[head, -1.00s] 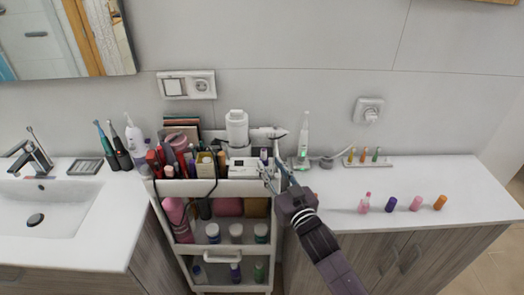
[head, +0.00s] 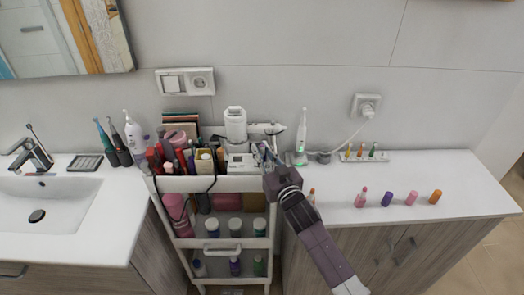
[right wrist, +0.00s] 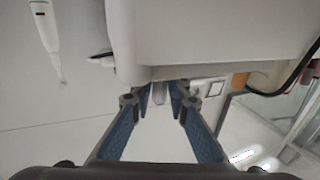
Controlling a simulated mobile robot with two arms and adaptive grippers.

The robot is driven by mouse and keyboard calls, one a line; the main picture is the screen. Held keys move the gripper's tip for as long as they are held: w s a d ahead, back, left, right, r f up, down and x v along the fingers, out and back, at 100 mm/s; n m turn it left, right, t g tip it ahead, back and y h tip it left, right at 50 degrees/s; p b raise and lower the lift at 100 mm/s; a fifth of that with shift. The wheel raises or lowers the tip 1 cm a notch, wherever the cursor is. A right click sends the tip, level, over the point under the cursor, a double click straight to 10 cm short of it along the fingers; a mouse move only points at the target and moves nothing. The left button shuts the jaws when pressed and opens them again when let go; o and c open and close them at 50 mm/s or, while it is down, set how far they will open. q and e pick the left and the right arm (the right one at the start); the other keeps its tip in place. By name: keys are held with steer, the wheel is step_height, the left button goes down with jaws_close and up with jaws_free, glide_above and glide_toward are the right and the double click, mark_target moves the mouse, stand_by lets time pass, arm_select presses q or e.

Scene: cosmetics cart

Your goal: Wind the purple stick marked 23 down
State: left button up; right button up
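My right gripper (head: 268,158) is over the right end of the cart's top tier, beside the white device. In the right wrist view its fingers (right wrist: 160,95) stand apart, with a small grey cylinder (right wrist: 159,93) between the tips. A gap seems to show on both sides of it. I cannot tell whether this cylinder is the stick marked 23; no number is legible. My left gripper is not in view.
The cart's top tier (head: 222,185) is crowded with tubes, bottles and a white device (head: 237,130). An electric toothbrush (head: 302,132) stands behind my right arm.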

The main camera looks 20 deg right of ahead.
jaws_close()
steer(key=shift+a+m+h+b, duration=0.1)
steer(key=shift+m+h+b, duration=0.2)
steer(key=shift+h+b, duration=0.2)
steer(key=shift+m+h+b, duration=0.4)
steer(key=shift+h+b, duration=0.05)
steer(key=shift+h, duration=0.15)
steer(key=o, duration=0.5)
jaws_free()
steer(key=s, duration=1.2)
steer(key=shift+a, duration=0.15)
